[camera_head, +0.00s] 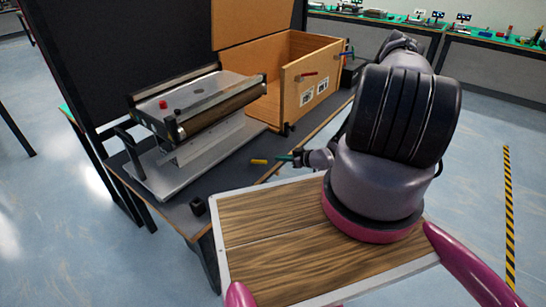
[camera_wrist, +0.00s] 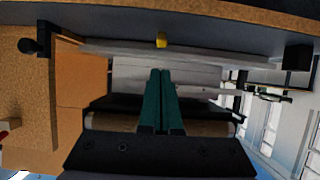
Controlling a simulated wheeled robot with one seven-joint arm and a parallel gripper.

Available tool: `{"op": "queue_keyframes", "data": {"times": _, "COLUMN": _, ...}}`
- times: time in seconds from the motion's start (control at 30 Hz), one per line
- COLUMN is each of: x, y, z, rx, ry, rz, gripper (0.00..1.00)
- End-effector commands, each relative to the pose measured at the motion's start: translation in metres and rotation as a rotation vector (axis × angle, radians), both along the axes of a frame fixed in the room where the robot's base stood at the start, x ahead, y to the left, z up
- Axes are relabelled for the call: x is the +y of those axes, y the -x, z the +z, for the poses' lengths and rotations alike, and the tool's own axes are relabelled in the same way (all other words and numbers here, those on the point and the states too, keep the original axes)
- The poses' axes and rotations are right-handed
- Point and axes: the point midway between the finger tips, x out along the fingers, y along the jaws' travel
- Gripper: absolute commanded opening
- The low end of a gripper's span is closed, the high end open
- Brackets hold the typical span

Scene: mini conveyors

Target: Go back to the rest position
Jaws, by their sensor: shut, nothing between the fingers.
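My gripper (camera_head: 284,158) has teal fingers and reaches left from my dark arm, over the near part of the dark table in the head view. In the wrist view the two teal fingers (camera_wrist: 162,100) lie side by side, shut, with nothing between them. A small yellow piece (camera_head: 259,161) shows just beyond the fingertips in the head view. It also shows in the wrist view (camera_wrist: 161,40), past the tips. I cannot tell whether it touches them. The mini conveyor (camera_head: 222,108) stands on the table to the left of my gripper, with a small red piece (camera_head: 163,104) on it.
A wooden crate (camera_head: 290,82) stands behind the conveyor, with red and blue pieces at its edge. A small black block (camera_head: 198,206) sits at the table's near corner. A wood-topped surface (camera_head: 270,235) lies below my arm. Floor is open at right, beside a striped line.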

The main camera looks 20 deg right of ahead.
Motion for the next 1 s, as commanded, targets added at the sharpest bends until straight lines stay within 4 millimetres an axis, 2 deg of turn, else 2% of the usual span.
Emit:
{"op": "queue_keyframes", "data": {"times": 0.2, "x": -0.006, "y": 0.008, "z": 0.001, "rx": 0.001, "ry": -0.001, "rz": 0.0, "gripper": 0.0}}
{"op": "queue_keyframes", "data": {"times": 0.67, "x": -0.007, "y": 0.006, "z": 0.003, "rx": 0.004, "ry": 0.007, "rz": 0.002, "gripper": 0.0}}
{"op": "queue_keyframes", "data": {"times": 0.77, "x": -0.017, "y": -0.002, "z": 0.013, "rx": 0.028, "ry": 0.04, "rz": 0.005, "gripper": 0.0}}
{"op": "queue_keyframes", "data": {"times": 0.83, "x": -0.029, "y": -0.012, "z": 0.026, "rx": 0.06, "ry": 0.081, "rz": 0.004, "gripper": 0.0}}
{"op": "queue_keyframes", "data": {"times": 1.0, "x": -0.063, "y": -0.039, "z": 0.076, "rx": 0.167, "ry": 0.205, "rz": -0.027, "gripper": 0.0}}
